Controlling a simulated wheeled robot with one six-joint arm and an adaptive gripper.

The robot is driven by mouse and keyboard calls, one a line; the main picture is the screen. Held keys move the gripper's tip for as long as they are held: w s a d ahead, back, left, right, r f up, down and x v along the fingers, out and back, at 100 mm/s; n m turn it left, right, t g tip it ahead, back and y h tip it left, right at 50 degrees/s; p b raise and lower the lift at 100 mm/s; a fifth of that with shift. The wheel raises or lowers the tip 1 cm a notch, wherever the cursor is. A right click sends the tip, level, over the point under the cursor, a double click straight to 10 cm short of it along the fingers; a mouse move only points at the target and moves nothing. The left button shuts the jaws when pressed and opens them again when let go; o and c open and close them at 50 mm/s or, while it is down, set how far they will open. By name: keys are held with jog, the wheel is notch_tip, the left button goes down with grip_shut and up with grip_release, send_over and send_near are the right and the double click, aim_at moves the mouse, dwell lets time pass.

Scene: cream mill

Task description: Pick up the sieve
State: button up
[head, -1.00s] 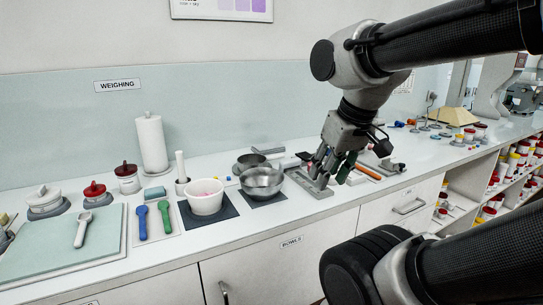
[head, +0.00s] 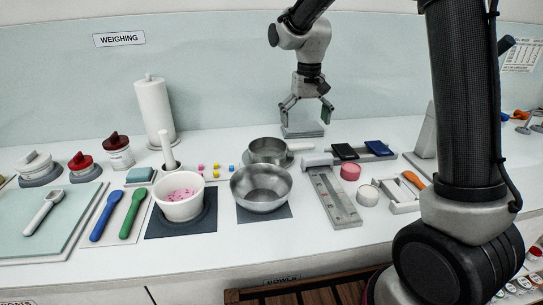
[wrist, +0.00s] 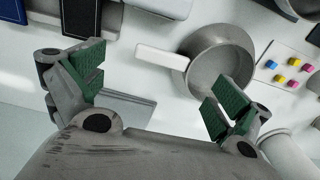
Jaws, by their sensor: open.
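The sieve (head: 268,150) is a round grey metal pan with a straight pale handle. In the head view it stands on the counter behind the steel bowl, which hides part of its front, and its handle points right. In the wrist view the sieve (wrist: 218,58) is at upper right, with the handle pointing left. My gripper (head: 305,106) is open and empty above the back of the counter, behind and right of the sieve, not touching it. Its green-padded fingers (wrist: 155,88) are spread wide in the wrist view.
The steel bowl (head: 261,187) stands in front of the sieve, and a white bowl with pink bits (head: 180,204) stands left. Coloured cubes (head: 209,168) lie left of the sieve. A grey block (head: 303,131) is below my gripper. A grey metal rail (head: 335,198) lies at right.

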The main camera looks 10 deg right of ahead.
aim_at(301, 145)
jog(key=f, duration=0.9)
jog(key=shift+w+a, duration=0.35)
jog(key=c, duration=1)
